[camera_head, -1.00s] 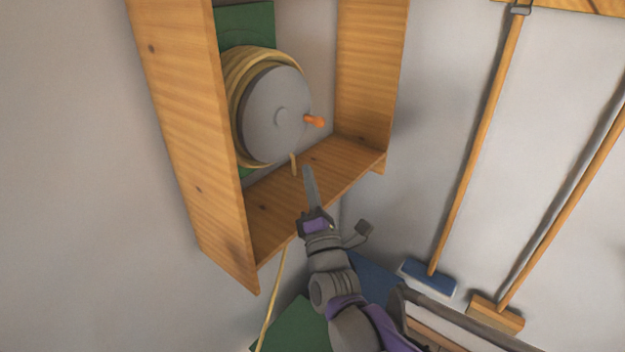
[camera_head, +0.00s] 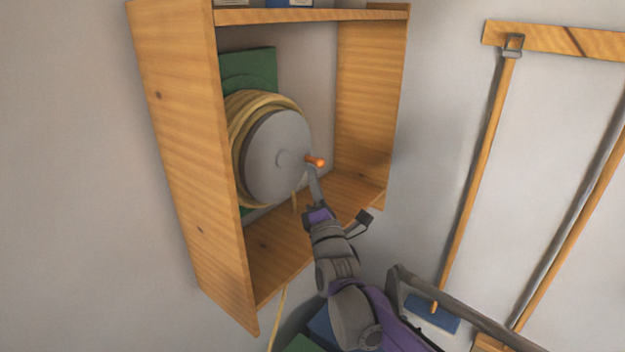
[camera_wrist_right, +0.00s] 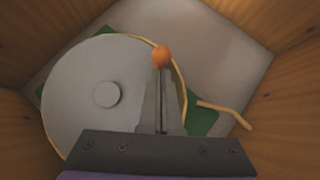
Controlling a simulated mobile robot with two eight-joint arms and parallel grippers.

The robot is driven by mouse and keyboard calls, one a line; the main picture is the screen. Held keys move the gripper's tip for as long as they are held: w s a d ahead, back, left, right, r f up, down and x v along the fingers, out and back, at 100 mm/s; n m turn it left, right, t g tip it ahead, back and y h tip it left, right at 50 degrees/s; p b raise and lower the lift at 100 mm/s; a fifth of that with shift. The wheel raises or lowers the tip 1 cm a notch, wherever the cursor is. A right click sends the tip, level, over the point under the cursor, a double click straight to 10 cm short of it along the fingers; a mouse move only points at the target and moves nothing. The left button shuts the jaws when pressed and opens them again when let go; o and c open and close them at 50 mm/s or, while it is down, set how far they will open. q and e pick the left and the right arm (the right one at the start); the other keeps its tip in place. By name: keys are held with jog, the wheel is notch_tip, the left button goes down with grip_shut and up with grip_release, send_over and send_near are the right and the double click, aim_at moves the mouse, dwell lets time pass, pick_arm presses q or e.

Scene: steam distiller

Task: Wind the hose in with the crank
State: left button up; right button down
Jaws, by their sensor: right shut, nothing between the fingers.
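The hose reel (camera_head: 279,158) is a grey disc with yellow hose (camera_head: 246,112) wound behind it, mounted inside a wooden wall box. Its orange crank handle (camera_head: 316,161) sticks out at the right of the disc. In the right wrist view the orange knob (camera_wrist_right: 161,57) appears at the tips of my right gripper (camera_wrist_right: 161,75). In the head view my right gripper (camera_head: 312,172) is shut and empty, its tips just below the handle; I cannot tell whether they touch it. A loose hose end (camera_wrist_right: 224,110) hangs beside the reel. My left gripper is not in view.
The wooden box (camera_head: 180,150) has side walls, a bottom board and a shelf above that surround the reel. More hose (camera_head: 277,318) hangs below the box. A broom (camera_head: 475,190) and another long-handled tool hang on the wall at right.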

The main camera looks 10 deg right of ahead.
jog(key=shift+w+d+r+n+t+y, duration=0.25)
jog(key=shift+n+t+y, duration=0.15)
jog(key=shift+n, duration=0.3)
